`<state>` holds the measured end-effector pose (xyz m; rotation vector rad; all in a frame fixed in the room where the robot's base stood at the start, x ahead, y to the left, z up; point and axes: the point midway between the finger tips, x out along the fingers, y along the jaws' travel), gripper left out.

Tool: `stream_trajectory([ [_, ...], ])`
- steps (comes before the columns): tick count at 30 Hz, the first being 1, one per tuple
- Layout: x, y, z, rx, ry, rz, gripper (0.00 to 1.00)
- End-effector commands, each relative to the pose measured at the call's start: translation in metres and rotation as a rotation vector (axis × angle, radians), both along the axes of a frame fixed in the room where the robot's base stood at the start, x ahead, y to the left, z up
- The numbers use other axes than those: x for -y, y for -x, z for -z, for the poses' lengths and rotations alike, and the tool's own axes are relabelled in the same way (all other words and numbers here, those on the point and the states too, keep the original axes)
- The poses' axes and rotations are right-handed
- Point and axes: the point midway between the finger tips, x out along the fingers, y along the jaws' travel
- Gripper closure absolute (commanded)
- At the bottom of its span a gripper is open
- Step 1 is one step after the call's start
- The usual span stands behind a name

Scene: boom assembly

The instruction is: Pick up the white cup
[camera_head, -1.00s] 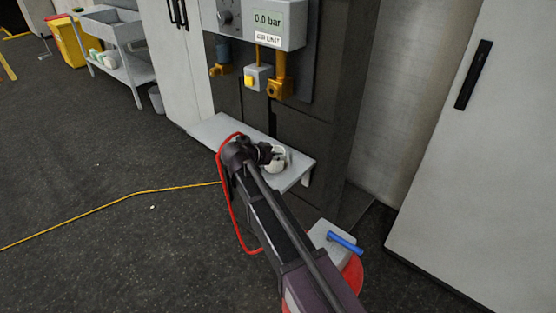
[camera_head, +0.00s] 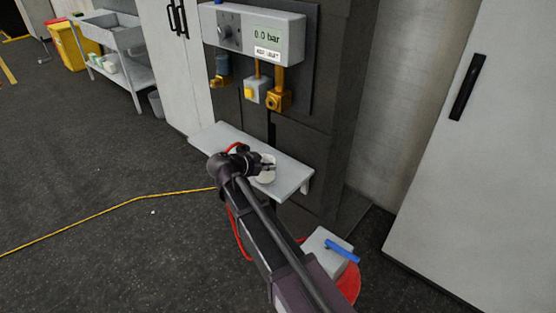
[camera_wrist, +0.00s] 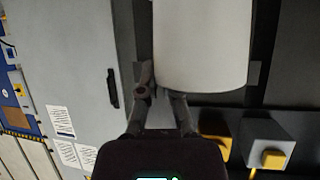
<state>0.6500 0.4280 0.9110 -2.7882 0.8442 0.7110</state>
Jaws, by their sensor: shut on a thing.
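The white cup (camera_head: 266,173) is at the end of my arm, over the pale wall shelf (camera_head: 292,177). In the wrist view the cup (camera_wrist: 203,45) is large at the top centre and cut off by the upper edge. My gripper (camera_head: 256,164) is shut on the cup, with dark finger parts showing on both sides of it in the wrist view. The arm hides part of the cup and shelf in the head view. I cannot tell whether the cup's base touches the shelf.
A gauge panel (camera_head: 262,35) with yellow fittings (camera_head: 279,99) is on the wall above the shelf. A white cabinet (camera_head: 472,170) stands at right. A grey box with a blue bar (camera_head: 343,250) is near my arm. Open floor lies left, crossed by a yellow cable (camera_head: 110,208).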

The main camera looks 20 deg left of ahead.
Motion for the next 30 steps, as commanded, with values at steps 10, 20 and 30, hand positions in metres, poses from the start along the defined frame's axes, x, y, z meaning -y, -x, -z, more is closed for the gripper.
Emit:
stream_trajectory([
  [10, -0.016, 0.073, -0.008, 0.0, 0.0, -0.001, 1.0],
  [20, -0.024, 0.102, -0.01, 0.0, 0.0, 0.001, 1.0],
  [30, -0.025, 0.106, -0.01, 0.0, 0.0, 0.002, 1.0],
])
